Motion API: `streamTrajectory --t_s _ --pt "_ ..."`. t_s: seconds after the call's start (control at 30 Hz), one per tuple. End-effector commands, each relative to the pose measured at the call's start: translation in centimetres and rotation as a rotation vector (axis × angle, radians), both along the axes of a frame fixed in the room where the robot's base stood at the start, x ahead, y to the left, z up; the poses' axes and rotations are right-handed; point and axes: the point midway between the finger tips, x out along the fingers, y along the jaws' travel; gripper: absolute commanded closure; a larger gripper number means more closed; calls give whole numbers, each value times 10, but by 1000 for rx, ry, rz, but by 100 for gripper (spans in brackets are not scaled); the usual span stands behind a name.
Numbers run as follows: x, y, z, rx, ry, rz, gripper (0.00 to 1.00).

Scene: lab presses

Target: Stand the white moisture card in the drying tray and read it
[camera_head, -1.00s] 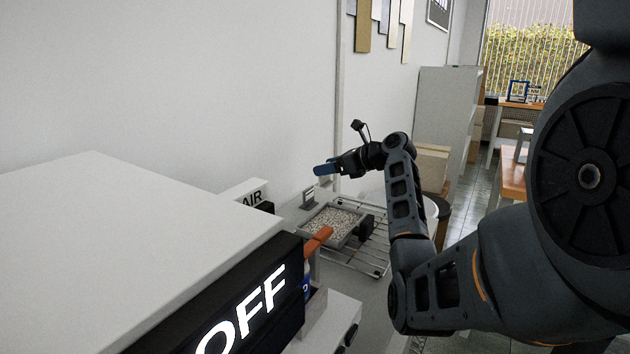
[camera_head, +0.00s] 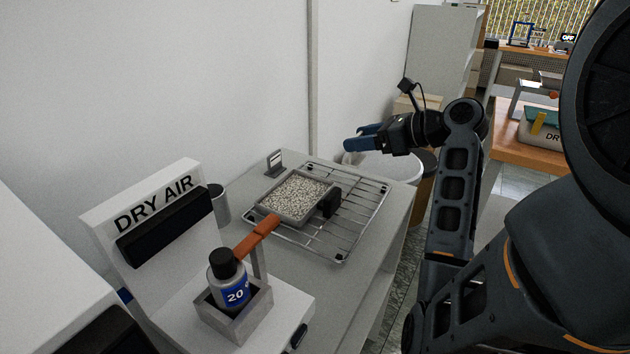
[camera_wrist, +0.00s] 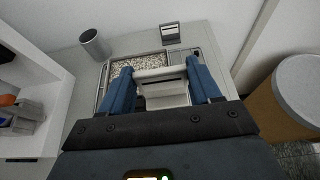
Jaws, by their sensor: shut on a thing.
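My gripper (camera_head: 362,139) is up to the right of and above the drying tray, its blue fingers pointing left. In the wrist view my gripper (camera_wrist: 159,84) is shut on a pale, flat piece, which looks like the white moisture card (camera_wrist: 164,92); its face cannot be read. The card is not clear in the head view. The drying tray (camera_head: 296,225), a grey tray full of pale beads, sits on a wire rack with a black block at its right side. The beads also show behind the fingers in the wrist view (camera_wrist: 127,67).
The wire rack (camera_head: 345,235) lies on a grey bench. A small stand (camera_head: 275,162) is behind the tray. A grey cup (camera_head: 219,203), a DRY AIR unit (camera_head: 155,205) and a bottle marked 20 (camera_head: 229,282) are to the left. A round white-topped bin (camera_head: 400,168) stands beyond the bench.

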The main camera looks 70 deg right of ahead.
Motion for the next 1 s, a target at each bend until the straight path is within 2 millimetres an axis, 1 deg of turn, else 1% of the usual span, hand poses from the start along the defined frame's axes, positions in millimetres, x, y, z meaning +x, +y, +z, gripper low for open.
streamTrajectory --t_s 0.03,0.2,0.3,0.43,0.53,0.67,0.9,1.0 --pt "12 5 -9 4 1 6 66" --pt "46 14 -30 4 1 4 66" --pt "65 19 -41 3 0 4 66" --pt "83 23 -53 2 0 2 66" --pt "91 25 -57 1 0 2 66" --pt "93 25 -62 1 0 0 66" --pt "92 25 -93 4 0 -1 66" --pt "92 25 -98 1 -1 0 66"
